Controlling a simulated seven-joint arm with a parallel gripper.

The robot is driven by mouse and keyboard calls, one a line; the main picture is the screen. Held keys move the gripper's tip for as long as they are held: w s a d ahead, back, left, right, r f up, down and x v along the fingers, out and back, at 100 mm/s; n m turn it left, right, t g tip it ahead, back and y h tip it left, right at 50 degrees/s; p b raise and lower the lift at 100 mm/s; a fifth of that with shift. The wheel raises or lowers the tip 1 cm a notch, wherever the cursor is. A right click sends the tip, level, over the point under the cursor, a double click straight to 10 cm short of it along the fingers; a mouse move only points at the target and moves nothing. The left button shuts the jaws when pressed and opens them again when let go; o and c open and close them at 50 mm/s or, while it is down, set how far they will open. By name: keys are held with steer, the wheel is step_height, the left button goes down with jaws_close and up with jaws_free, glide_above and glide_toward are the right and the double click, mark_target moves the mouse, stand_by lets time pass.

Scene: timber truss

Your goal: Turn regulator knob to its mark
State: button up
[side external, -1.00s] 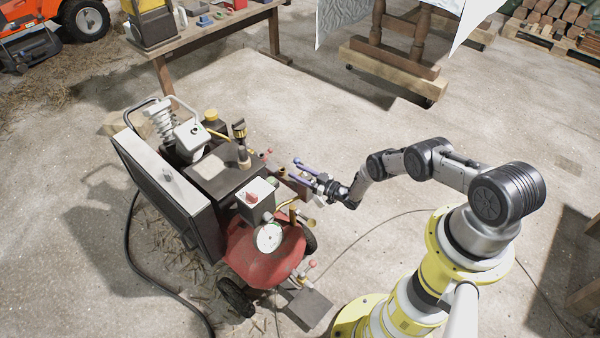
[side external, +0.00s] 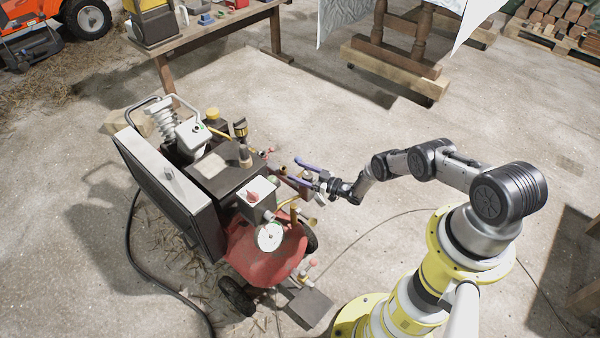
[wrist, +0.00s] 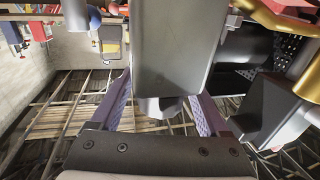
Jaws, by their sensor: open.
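A compressor cart (side external: 265,255) with a red tank stands left of my arm. A grey box with a red knob (side external: 253,196) and a round white gauge (side external: 269,237) are mounted on it. I cannot tell for sure which fitting is the regulator knob, and no mark is readable. My gripper (side external: 303,172) is open at the cart's right side, near its pipe fittings. In the wrist view its purple fingers (wrist: 160,112) stand either side of a grey metal block (wrist: 178,50) with a rounded end. I cannot tell whether they touch it.
Brass pipes (wrist: 278,18) and a dark block (wrist: 275,112) lie close to the right finger in the wrist view. A black hose (side external: 132,250) runs on the floor left of the cart. A workbench (side external: 215,30) stands behind. The floor behind my gripper is clear.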

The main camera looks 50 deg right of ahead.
steer(key=v, duration=1.4)
steer(key=shift+w, duration=0.1)
